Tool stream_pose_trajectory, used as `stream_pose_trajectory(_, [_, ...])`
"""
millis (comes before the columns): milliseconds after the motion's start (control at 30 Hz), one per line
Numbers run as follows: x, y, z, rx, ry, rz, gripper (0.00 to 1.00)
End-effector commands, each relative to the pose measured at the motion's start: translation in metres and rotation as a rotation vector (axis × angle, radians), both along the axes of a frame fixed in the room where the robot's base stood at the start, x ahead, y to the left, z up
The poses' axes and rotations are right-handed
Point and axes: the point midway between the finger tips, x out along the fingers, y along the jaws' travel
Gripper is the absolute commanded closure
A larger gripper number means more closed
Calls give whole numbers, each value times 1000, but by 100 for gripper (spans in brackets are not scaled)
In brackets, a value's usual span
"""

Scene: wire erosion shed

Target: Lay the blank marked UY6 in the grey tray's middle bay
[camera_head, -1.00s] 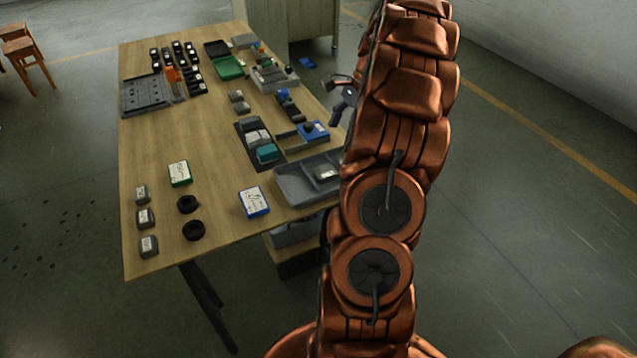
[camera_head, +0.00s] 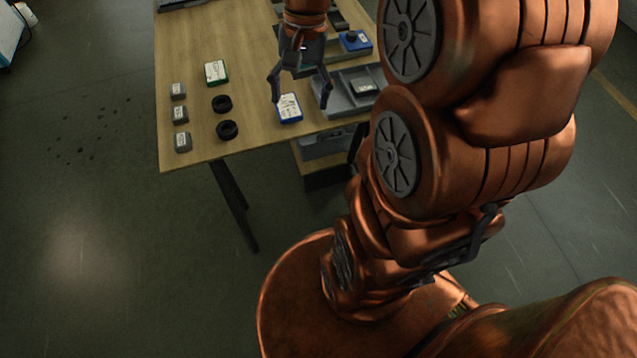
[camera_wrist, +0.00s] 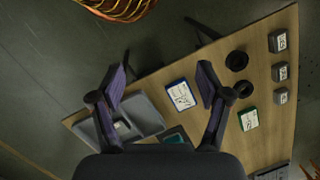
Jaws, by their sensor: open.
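Three small grey blanks with white labels stand in a column at the table's left: the far one (camera_head: 178,90), the middle one (camera_head: 180,114) and the near one (camera_head: 182,142). Their markings are too small to read, so I cannot tell which is UY6. They also show at the right of the wrist view (camera_wrist: 280,71). The grey tray (camera_head: 340,107) lies at the table's right edge, with a labelled grey block (camera_head: 363,86) in one bay; I cannot tell which bay. My gripper (camera_head: 301,97) is open and empty, above the table by the tray's left side.
A blue-edged white card or box (camera_head: 289,108) lies beneath my gripper. A green-edged one (camera_head: 216,72) and two black rings (camera_head: 222,103) (camera_head: 227,130) lie between the blanks and the tray. A blue part (camera_head: 355,41) lies behind the tray. The front left tabletop is mostly clear.

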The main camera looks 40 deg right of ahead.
Motion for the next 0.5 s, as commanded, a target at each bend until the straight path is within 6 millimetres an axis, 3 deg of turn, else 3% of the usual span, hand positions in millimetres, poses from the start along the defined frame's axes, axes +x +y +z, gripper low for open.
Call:
stream_pose_trajectory(200, [-54,46,-5,-36,-21,286,23])
stream_pose_trajectory(500, [-128,74,-23,-77,-39,635,23])
